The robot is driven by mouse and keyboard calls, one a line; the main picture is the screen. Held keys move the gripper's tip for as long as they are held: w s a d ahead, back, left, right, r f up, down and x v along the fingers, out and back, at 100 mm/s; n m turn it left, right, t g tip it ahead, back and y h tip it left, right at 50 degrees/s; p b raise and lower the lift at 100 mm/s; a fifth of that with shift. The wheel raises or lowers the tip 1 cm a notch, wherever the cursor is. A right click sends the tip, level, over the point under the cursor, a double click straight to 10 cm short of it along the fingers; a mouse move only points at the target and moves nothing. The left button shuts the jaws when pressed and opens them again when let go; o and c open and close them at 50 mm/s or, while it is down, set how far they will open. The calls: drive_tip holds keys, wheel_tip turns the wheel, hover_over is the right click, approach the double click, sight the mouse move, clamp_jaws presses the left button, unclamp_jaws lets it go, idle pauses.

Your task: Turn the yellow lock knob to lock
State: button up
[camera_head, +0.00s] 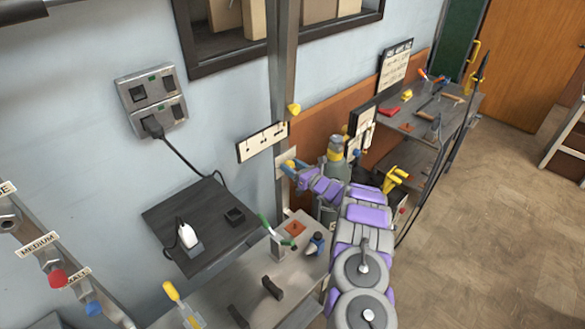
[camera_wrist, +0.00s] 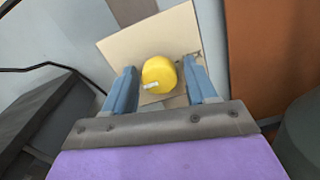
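The yellow lock knob (camera_wrist: 158,74) sits on a pale square plate (camera_wrist: 118,45) in the wrist view. It has a small white label on its near side. My gripper (camera_wrist: 160,67) is open, with one blue finger on each side of the knob. The left finger is apart from the knob. The right finger is very close to it, and I cannot tell whether they touch. In the head view my gripper (camera_head: 287,168) is at the metal post, with its fingers partly hiding the knob and plate.
Another yellow knob (camera_head: 294,110) is higher on the post, near a white sign (camera_head: 262,142). A grey cylinder (camera_head: 333,172) stands close beside my arm. A dark shelf (camera_head: 203,226) holds a white device.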

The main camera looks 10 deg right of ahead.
drive_tip(key=c, duration=0.9)
